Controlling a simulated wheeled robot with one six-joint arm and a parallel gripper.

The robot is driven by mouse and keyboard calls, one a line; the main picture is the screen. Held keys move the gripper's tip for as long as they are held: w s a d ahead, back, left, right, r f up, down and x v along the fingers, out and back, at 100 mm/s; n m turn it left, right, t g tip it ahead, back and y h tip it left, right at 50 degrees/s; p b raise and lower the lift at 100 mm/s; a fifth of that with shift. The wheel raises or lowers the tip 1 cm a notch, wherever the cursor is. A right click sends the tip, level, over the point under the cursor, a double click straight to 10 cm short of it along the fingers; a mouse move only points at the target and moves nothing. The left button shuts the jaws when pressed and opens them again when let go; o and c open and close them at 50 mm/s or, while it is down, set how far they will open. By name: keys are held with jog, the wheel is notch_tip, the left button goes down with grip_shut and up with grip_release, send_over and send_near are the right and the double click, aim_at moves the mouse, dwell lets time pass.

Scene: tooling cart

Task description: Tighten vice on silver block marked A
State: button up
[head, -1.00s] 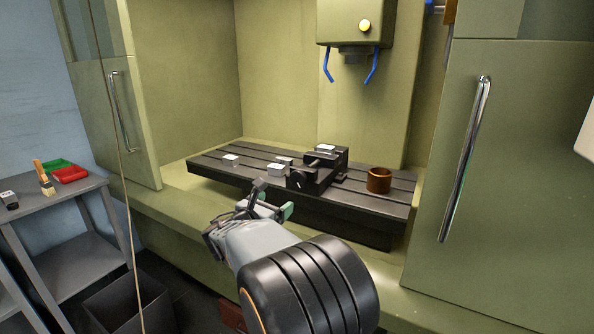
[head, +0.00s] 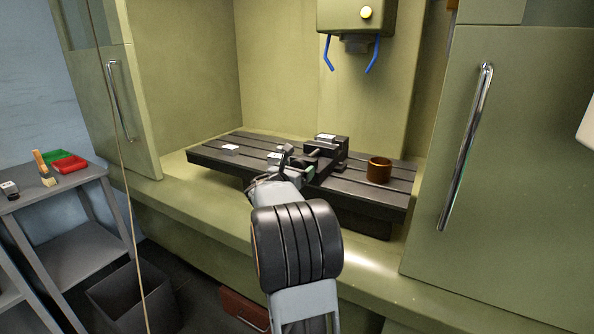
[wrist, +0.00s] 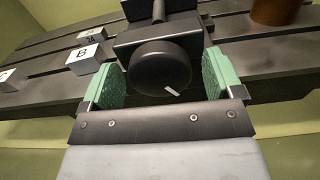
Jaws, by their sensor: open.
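The black vice (head: 326,158) sits on the slotted machine table. Its round black knob (wrist: 152,72), with a white mark, faces the wrist camera. My gripper (wrist: 160,76) is open, with one green pad on each side of the knob; gaps show and it is not clamped. In the head view my gripper (head: 290,168) hides the knob. A silver block (head: 326,138) shows at the vice top; its letter is unreadable. In the wrist view, a block marked B (wrist: 86,57) lies left of the vice, and another block (wrist: 91,36) behind it has a label I cannot read surely.
Another block (head: 230,149) lies at the table's left; it also shows at the wrist view's left edge (wrist: 6,79). A brown cylinder (head: 379,170) stands right of the vice. Blue nozzles (head: 329,53) hang above. A side bench holds red (head: 70,164) and green trays.

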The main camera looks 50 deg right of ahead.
jog(key=shift+d, duration=0.2)
jog(key=shift+c, duration=0.4)
jog(key=c, duration=0.8)
jog(key=f+m+b, duration=0.1)
jog(key=m+b, duration=0.1)
jog(key=b, duration=0.1)
jog(key=shift+b, duration=0.3)
jog(key=shift+c, duration=0.2)
jog(key=m+b, duration=0.2)
jog(key=shift+r+b, duration=0.1)
jog(key=shift+b, duration=0.2)
jog(key=shift+r+m+b, duration=0.35)
jog(key=shift+m+b, duration=0.15)
jog(key=shift+m, duration=0.2)
jog(key=o, duration=0.9)
